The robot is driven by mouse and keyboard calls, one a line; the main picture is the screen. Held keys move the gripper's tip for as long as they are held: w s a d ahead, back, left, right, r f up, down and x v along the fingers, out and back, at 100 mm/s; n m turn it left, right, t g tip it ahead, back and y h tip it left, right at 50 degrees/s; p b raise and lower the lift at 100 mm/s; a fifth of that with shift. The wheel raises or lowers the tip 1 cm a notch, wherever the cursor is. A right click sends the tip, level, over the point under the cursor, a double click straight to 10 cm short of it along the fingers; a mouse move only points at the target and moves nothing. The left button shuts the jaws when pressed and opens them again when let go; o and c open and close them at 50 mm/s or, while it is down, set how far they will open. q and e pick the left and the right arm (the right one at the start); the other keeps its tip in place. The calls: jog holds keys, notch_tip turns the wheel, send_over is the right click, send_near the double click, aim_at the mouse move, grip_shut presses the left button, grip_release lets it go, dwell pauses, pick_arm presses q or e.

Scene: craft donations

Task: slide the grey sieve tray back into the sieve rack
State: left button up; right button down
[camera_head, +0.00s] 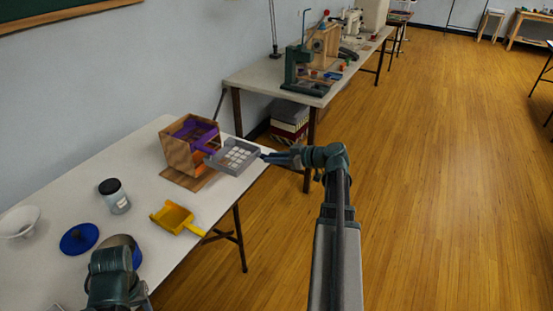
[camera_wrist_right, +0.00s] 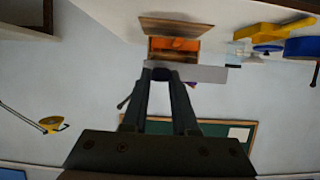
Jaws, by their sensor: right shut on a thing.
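The grey sieve tray (camera_head: 237,156), with pale round holes, is held level at the front right of the wooden sieve rack (camera_head: 178,154). My right gripper (camera_head: 268,157) is shut on the tray's right end. In the right wrist view the gripper (camera_wrist_right: 162,74) grips the grey tray (camera_wrist_right: 205,73), with the rack (camera_wrist_right: 177,27) just beyond it. A purple tray (camera_head: 197,133) sits in the rack's upper part, and orange (camera_wrist_right: 175,45) shows lower inside. How far the grey tray is from its slot I cannot tell. My left gripper is not clearly visible at the lower left.
A yellow scoop-like tray (camera_head: 176,217), a jar with a black lid (camera_head: 114,196), a blue disc (camera_head: 79,238) and a white funnel-like bowl (camera_head: 19,222) stand on the white table (camera_head: 150,143). A second table (camera_head: 262,78) with tools stands behind. Open floor lies to the right.

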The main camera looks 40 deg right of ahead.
aim_at(266, 156)
jog(key=shift+b+x, duration=0.6)
jog(key=shift+x, duration=0.85)
jog(key=shift+f, duration=0.1)
jog(key=shift+w, duration=0.1)
jog(key=shift+w+a, duration=0.15)
jog(key=shift+w, duration=0.2)
jog(key=shift+w+f, duration=0.1)
jog(key=shift+w, duration=0.05)
jog(key=shift+w+a, duration=0.3)
jog(key=shift+w, duration=0.35)
jog(key=shift+w+a, duration=0.25)
jog(key=shift+w, duration=0.35)
jog(key=shift+w+a, duration=0.1)
jog(key=shift+w, duration=0.05)
